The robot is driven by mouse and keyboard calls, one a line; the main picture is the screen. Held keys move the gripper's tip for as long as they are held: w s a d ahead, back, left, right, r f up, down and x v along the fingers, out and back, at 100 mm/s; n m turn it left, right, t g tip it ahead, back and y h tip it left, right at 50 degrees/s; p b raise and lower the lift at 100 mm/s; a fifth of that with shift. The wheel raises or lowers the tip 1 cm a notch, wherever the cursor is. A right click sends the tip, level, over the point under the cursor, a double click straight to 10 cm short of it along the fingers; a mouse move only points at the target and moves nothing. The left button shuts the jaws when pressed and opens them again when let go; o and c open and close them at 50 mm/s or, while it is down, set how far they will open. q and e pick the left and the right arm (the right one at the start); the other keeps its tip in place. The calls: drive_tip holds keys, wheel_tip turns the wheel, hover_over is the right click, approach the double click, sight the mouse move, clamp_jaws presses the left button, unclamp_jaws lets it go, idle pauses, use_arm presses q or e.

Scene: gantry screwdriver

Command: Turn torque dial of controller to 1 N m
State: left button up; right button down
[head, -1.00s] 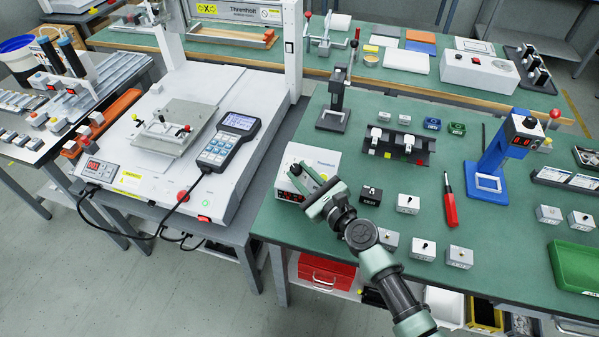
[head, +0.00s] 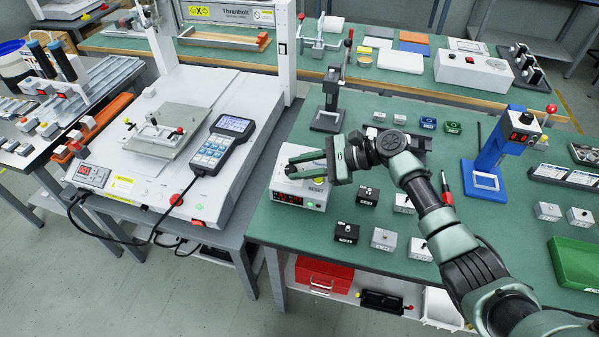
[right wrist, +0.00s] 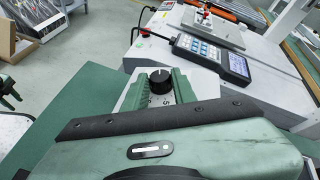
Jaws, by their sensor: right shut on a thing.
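The controller (head: 300,199) is a white box near the table's left edge, with a red lit display and a green button. Its torque dial (right wrist: 160,79) is a black knob with a white pointer mark, seen in the right wrist view. My right gripper (head: 291,165) lies over the top of the controller in the head view. In the right wrist view its two green fingers (right wrist: 161,86) sit on either side of the dial, shut on it. Some scale digits show below the knob, one like a 5. The left gripper is not seen in the head view.
Small black and white switch boxes (head: 346,232) stand right of the controller. A black stand (head: 327,122) is behind it. A handheld pendant (head: 217,145) rests on the white gantry machine (head: 150,190) at left. A blue screwdriver stand (head: 485,178) is farther right.

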drive_tip(key=shift+w+n+g+b, duration=0.2)
drive_tip(key=shift+n+g+b, duration=0.25)
drive_tip(key=shift+n+g, duration=0.45)
drive_tip(key=shift+g+h, duration=0.3)
drive_tip(key=c, duration=1.1)
unclamp_jaws()
drive_tip(key=shift+c, duration=0.2)
drive_tip(key=shift+r, duration=0.1)
drive_tip(key=v, duration=0.7)
drive_tip(key=shift+d+r, duration=0.15)
drive_tip(key=shift+d, duration=0.15)
